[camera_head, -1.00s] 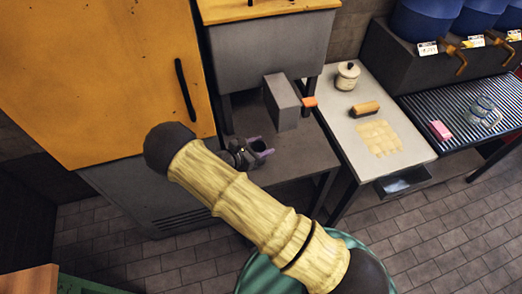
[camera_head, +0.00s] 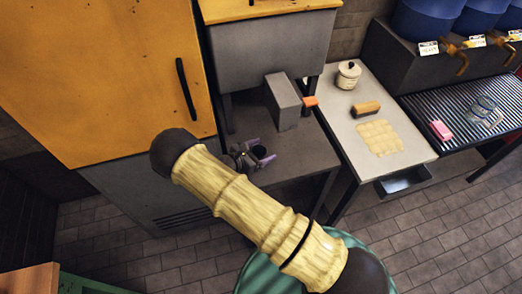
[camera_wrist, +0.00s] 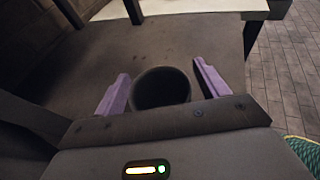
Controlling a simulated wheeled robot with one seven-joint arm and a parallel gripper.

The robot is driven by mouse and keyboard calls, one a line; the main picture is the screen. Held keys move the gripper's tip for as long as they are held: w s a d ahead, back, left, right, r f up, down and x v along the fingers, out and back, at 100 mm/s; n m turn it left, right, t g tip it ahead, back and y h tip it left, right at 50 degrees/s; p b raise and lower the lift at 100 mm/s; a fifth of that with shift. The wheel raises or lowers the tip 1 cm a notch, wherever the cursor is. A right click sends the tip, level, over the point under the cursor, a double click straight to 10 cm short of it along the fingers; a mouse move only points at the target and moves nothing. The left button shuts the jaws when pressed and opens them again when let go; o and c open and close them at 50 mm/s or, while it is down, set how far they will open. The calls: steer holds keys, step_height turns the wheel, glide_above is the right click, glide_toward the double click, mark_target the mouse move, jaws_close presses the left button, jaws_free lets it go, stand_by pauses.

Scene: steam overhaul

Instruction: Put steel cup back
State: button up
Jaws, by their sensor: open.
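The steel cup (camera_wrist: 160,88) is dark grey and upright on the grey table (camera_head: 300,150). In the wrist view its open mouth shows between the purple fingers of my gripper (camera_wrist: 159,85). The fingers are open, one on each side of the cup, with a gap visible on both sides. In the head view the cup (camera_head: 259,152) shows small at the gripper (camera_head: 256,151), partly hidden by it.
A grey block-shaped box (camera_head: 282,103) stands behind the cup, with an orange piece (camera_head: 310,102) beside it. A yellow cabinet (camera_head: 100,80) stands to the left. A light counter (camera_head: 350,125) to the right carries a lidded jar (camera_head: 348,76), a brown roll (camera_head: 366,110) and dough squares (camera_head: 380,138).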

steer(key=shift+r, duration=0.15)
steer(key=b+v, duration=0.2)
steer(key=v, duration=1)
steer(key=shift+s, duration=0.1)
steer(key=s+d+r+m+g+y, duration=0.3)
steer(key=s+d+r+m+y, duration=0.2)
steer(key=d+r+m, duration=0.4)
steer(key=s+d+r+m+g+y, duration=0.3)
steer(key=s+d+r+m+y, duration=0.3)
steer(key=d+m, duration=0.8)
step_height(320, 180, up, 4)
steer(key=m, duration=0.2)
steer(key=shift+s+d+f+m, duration=0.15)
steer(key=shift+s+f+m, duration=0.05)
steer(key=shift+s+m, duration=0.1)
